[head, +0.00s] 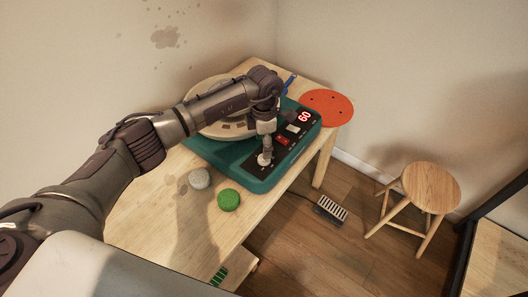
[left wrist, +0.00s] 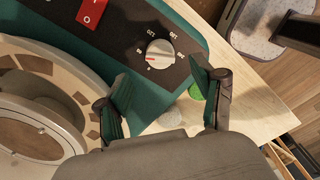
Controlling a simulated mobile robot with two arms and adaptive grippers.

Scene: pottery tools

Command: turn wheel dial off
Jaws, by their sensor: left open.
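The pottery wheel (head: 258,182) is a teal unit on the wooden table, with a black control panel (head: 288,140). Its white round dial (head: 264,160) is at the panel's near end. In the left wrist view the dial (left wrist: 160,53) shows a red mark on its left side and numbers around it. My left gripper (head: 266,148) is over the dial in the head view. In the left wrist view its fingers (left wrist: 163,92) are spread apart, with the dial beyond and between them; contact is not visible. My right gripper is in neither view.
A red rocker switch (head: 283,141) and a lit red display reading 60 (head: 304,117) are on the panel. A grey lump (head: 200,178) and a green lump (head: 229,200) lie on the table (head: 150,222). An orange disc (head: 326,108) is at the far end. A stool (head: 431,187) and pedal (head: 330,209) stand on the floor.

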